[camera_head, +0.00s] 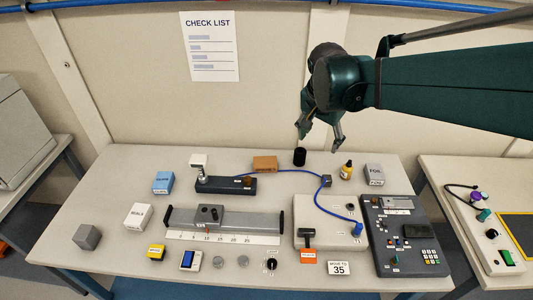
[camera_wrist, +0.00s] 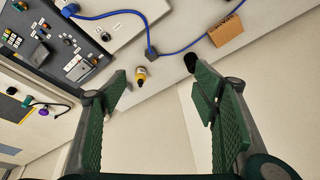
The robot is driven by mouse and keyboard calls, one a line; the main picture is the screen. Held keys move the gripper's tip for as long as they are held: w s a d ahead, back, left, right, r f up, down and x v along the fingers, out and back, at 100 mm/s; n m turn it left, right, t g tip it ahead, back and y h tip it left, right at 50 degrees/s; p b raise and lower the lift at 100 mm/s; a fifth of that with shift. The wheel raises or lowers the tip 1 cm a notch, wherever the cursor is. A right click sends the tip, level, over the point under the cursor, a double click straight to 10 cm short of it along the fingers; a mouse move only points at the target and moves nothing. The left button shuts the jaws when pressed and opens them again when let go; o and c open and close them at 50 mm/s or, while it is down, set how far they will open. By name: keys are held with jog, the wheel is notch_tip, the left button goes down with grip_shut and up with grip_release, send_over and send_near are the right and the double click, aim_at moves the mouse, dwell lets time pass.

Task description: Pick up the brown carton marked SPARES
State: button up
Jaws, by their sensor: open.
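A small brown carton (camera_head: 264,163) lies near the back edge of the table, left of a black cylinder. Its marking is too small to read. In the wrist view the brown carton (camera_wrist: 226,31) is at the upper right, beyond my right finger. My gripper (camera_head: 319,143) is open and empty, above the back of the table and to the right of the carton. In the wrist view my gripper (camera_wrist: 165,115) shows its green fingers spread wide with nothing between them.
The black cylinder (camera_head: 299,156) and a yellow bottle (camera_head: 347,170) stand near the back edge. A blue cable (camera_head: 290,176) runs in front of the carton to a small dark box (camera_head: 326,181). A dark base with a post (camera_head: 226,185) is at the carton's front left. The wall is close behind.

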jog(key=w+a+f+m, duration=0.2)
jog(key=w+a+f, duration=0.25)
jog(key=w, duration=0.35)
jog(key=m+g+h, duration=0.3)
jog(key=m, duration=0.4)
send_near(265, 161)
jog(key=shift+p+x, duration=0.35)
jog(key=shift+x, duration=0.8)
jog(key=shift+w+f, duration=0.15)
jog(key=shift+f, duration=0.1)
jog(key=shift+x, duration=1.25)
jog(key=shift+f, duration=0.1)
jog(key=shift+b+x, duration=0.45)
jog(key=shift+x, duration=2.1)
